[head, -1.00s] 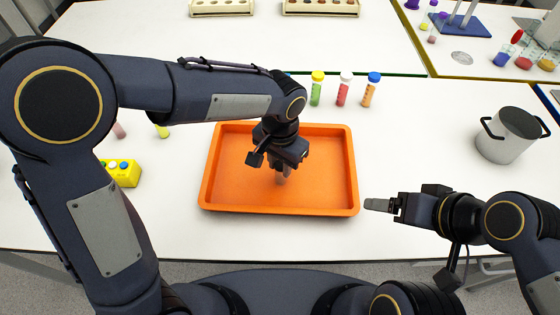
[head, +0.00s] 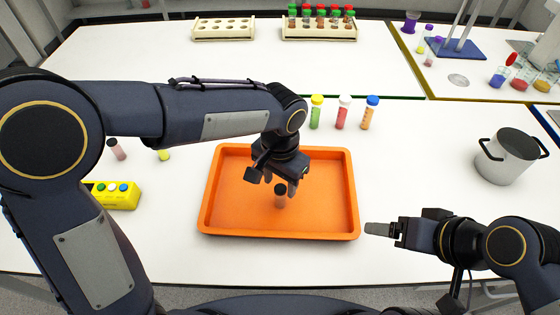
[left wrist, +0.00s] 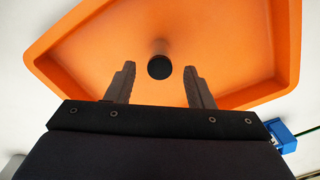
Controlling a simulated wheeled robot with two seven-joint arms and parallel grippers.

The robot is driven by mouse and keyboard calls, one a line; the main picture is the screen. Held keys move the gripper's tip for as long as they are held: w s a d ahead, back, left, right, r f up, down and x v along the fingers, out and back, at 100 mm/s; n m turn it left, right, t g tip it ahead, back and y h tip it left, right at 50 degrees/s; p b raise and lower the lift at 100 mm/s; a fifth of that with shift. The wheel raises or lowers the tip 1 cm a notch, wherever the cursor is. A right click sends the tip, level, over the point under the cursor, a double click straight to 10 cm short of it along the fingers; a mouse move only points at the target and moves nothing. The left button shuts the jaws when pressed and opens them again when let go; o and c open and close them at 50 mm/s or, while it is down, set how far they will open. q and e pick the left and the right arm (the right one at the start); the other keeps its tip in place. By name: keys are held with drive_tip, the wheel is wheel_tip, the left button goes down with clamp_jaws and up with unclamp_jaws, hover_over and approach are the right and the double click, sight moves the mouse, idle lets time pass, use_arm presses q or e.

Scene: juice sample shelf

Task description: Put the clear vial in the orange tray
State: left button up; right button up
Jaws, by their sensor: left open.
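The clear vial (head: 280,199), with a black cap, stands upright on the floor of the orange tray (head: 208,190), near its middle. In the left wrist view I look down on the vial's black cap (left wrist: 159,68), with the tray's floor (left wrist: 90,50) around it. My left gripper (head: 281,183) is open just above the vial, its fingers apart and clear of the cap. My right gripper (head: 380,229) is to the right of the tray, seen side-on and apart from it; its finger gap is hidden.
Green (head: 316,112), red (head: 342,113) and orange (head: 370,114) bottles stand behind the tray. A pot (head: 508,158) is at the right. A yellow button box (head: 115,195) and a pink vial (head: 117,149) are at the left. Racks (head: 222,30) stand on the back table.

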sight(280, 189)
use_arm(q)
wheel_tip(280, 189, up, 10)
drive_tip(key=f, duration=0.1)
drive_tip(key=s+a+r+n+t+h, duration=0.1)
drive_tip(key=s+a+n+t+h, duration=0.25)
drive_tip(key=a, duration=1.05)
drive_tip(key=s+a+f+n+t, duration=0.1)
drive_tip(key=s+a+f+n, duration=0.1)
drive_tip(key=s, duration=0.3)
drive_tip(key=s+a+f+n+t, duration=0.1)
drive_tip(key=s+a+f+n, duration=0.1)
drive_tip(key=s, duration=0.4)
drive_tip(key=shift+s+a+f+n, duration=0.15)
drive_tip(key=shift+a+f+n, duration=0.25)
drive_tip(key=shift+a+n, duration=0.6)
drive_tip(key=shift+s+a+m, duration=0.1)
drive_tip(key=shift+a+m, duration=0.1)
drive_tip(key=shift+m, duration=0.05)
